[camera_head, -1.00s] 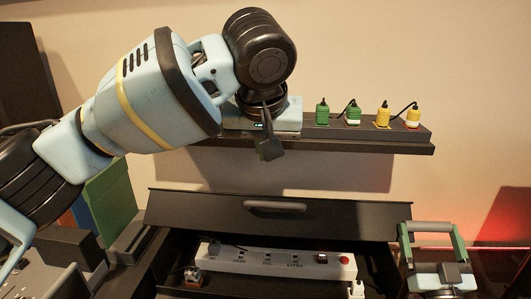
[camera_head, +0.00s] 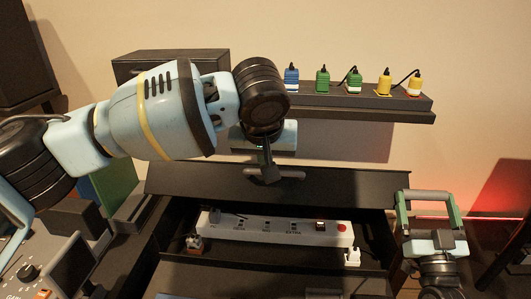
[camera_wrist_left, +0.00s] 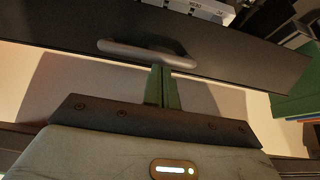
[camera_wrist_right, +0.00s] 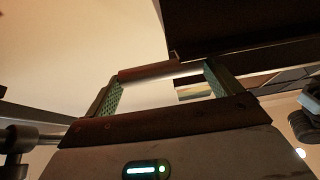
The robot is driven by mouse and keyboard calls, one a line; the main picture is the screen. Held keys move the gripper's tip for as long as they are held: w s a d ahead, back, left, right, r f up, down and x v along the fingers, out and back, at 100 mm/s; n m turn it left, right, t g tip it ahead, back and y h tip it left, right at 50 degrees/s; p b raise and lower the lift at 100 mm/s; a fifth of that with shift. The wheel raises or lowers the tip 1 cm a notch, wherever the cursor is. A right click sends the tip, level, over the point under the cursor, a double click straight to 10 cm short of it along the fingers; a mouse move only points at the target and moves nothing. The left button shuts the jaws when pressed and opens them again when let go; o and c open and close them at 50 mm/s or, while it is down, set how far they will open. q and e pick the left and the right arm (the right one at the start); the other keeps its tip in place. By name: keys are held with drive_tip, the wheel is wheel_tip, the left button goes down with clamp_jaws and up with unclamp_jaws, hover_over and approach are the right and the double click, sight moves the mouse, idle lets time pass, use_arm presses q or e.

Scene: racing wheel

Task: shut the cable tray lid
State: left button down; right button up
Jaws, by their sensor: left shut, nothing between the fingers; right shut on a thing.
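The cable tray lid (camera_head: 345,185) is a dark panel standing open at the back of the dark tray (camera_head: 205,275). A grey bar handle (camera_head: 290,175) sits on the lid and also shows in the left wrist view (camera_wrist_left: 150,53). My left gripper (camera_head: 268,168) is shut and empty, its green fingers (camera_wrist_left: 162,85) pointing at the handle. The tips are at or very near the handle; contact is unclear. My right gripper (camera_head: 428,200) stands right of the tray, its fingers apart and shut on a grey bar (camera_head: 428,196), which shows dark in the right wrist view (camera_wrist_right: 147,71).
A white power strip (camera_head: 275,231) lies in the tray. Above the lid, a dark wall shelf (camera_head: 330,105) bears blue, green and yellow plugs. A dark box (camera_head: 165,62) is behind my left arm. A control panel (camera_head: 30,272) stands at lower left.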

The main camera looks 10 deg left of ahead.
drive_tip(key=shift+f, duration=0.15)
use_arm(q)
drive_tip(key=shift+s+f, duration=0.65)
drive_tip(key=shift+s, duration=0.05)
use_arm(e)
drive_tip(key=o, duration=1.1)
drive_tip(key=v, duration=1.2)
drive_tip(key=shift+a, duration=0.1)
